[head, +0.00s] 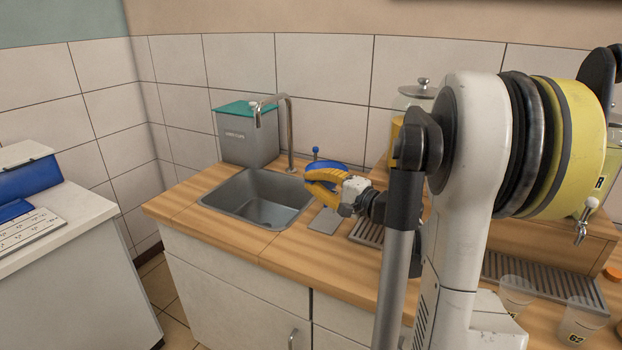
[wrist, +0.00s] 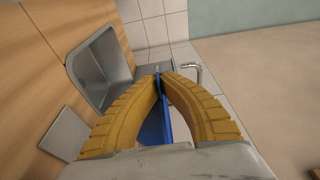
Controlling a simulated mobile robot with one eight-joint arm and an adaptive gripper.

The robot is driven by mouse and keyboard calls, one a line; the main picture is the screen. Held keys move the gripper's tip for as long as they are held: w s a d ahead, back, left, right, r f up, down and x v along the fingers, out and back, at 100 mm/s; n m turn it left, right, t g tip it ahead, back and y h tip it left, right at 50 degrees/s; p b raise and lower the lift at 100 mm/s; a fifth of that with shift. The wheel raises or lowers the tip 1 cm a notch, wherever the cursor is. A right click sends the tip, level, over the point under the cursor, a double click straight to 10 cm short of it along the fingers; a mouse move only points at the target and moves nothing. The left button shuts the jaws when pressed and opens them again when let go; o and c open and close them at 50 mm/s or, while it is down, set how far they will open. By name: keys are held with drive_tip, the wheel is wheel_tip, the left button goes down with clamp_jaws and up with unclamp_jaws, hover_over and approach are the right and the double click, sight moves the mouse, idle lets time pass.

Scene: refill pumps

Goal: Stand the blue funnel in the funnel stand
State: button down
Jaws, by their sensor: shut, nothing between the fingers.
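The blue funnel (head: 336,165) shows in the head view behind my gripper, right of the tap, with a blue knobbed stem at its left. My gripper (head: 308,180) has yellow fingers and is over the counter at the sink's right edge, in front of the blue funnel. In the wrist view the fingertips (wrist: 160,76) meet, and a blue part (wrist: 153,128) shows in the gap between the curved fingers. I cannot tell whether the fingers touch it. I cannot make out the funnel stand; a flat grey square plate (head: 325,221) lies below my gripper.
The steel sink (head: 262,203) and tap (head: 290,130) are to the left, with a grey bin with a green lid (head: 247,137) behind. A slatted drip tray (head: 367,232) lies to the right. Clear cups (head: 515,296) stand front right. Bare counter lies in front of the sink.

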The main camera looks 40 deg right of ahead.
drive_tip(key=shift+f, duration=0.85)
drive_tip(key=c, duration=1.5)
unclamp_jaws()
drive_tip(key=shift+c, duration=0.2)
drive_tip(key=s+d, duration=0.2)
drive_tip(key=s, duration=1)
drive_tip(key=shift+w, duration=0.1)
